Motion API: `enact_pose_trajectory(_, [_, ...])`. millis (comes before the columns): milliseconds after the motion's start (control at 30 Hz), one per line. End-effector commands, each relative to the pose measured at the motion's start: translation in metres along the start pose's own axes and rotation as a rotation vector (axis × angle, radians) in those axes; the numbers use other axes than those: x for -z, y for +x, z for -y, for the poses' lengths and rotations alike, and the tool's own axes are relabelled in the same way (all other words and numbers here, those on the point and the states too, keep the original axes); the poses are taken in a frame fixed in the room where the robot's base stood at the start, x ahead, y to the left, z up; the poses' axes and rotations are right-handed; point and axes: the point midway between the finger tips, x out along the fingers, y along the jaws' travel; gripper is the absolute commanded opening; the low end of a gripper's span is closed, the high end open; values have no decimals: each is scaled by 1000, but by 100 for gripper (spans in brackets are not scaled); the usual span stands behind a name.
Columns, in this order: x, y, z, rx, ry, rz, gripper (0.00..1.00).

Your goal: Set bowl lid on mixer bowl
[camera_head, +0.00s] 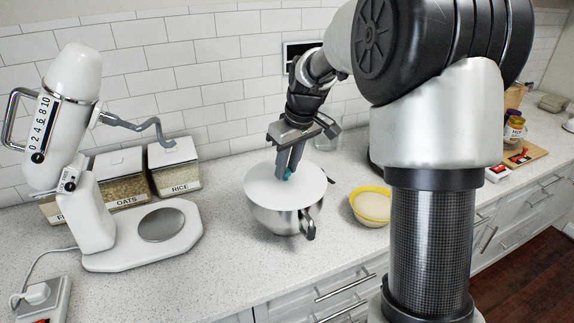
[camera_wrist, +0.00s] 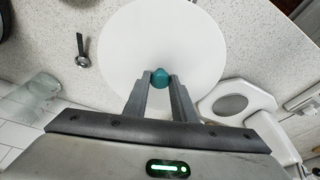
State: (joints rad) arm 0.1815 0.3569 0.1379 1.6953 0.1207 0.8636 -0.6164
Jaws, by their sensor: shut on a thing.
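The bowl lid (camera_head: 262,188) is a flat white disc with a small teal knob (camera_wrist: 160,77) at its middle. In the head view it lies over the top of the steel mixer bowl (camera_head: 283,220), covering most of the opening; whether it rests fully on the rim I cannot tell. The bowl stands upright on the counter with its handle toward the front right. My gripper (camera_head: 288,172) points down from above and is shut on the teal knob. In the wrist view the lid (camera_wrist: 190,38) hides nearly all of the bowl.
The white stand mixer (camera_head: 90,190), head tilted up with a dough hook, stands left of the bowl. Storage boxes marked oats (camera_head: 122,175) and rice (camera_head: 174,168) stand behind. A yellow bowl (camera_head: 371,204) is close on the right. A power strip (camera_head: 42,300) lies front left.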

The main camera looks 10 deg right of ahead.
Motion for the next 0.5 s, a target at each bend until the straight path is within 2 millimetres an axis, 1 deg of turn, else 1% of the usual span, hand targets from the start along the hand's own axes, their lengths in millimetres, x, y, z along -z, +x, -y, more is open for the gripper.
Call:
enact_pose_trajectory(367, [0,1,0,0,0,0,0])
enact_pose_trajectory(400, [0,1,0,0,0,0,27])
enact_pose_trajectory(467, [0,1,0,0,0,0,37])
enact_pose_trajectory(500, [0,1,0,0,0,0,44])
